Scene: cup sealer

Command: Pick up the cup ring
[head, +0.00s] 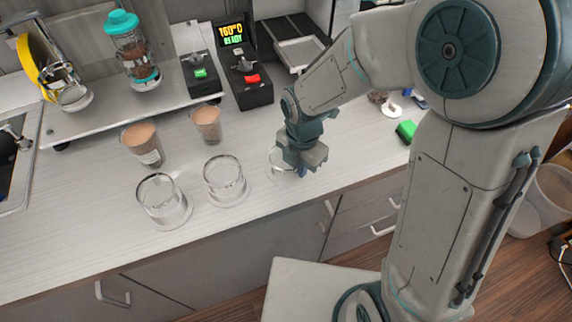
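My gripper (303,171) points down low over the counter, right of the clear glasses. A clear, round, ring-like thing (273,161) shows just left of and behind my gripper; it may be the cup ring. My gripper hides most of it, and I cannot tell whether they touch. I cannot see whether the fingers are open or shut on it. Two clear glass pieces with wide bases, one at the left (163,201) and one in the middle (225,181), stand apart on the counter.
Two cups of brown drink (143,146) (207,124) stand behind the clear pieces. The sealer (247,75) reads 160°C READY at the back. A teal-lidded jar (132,50) stands on a raised shelf. A green block (406,131) lies right. The front counter strip is clear.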

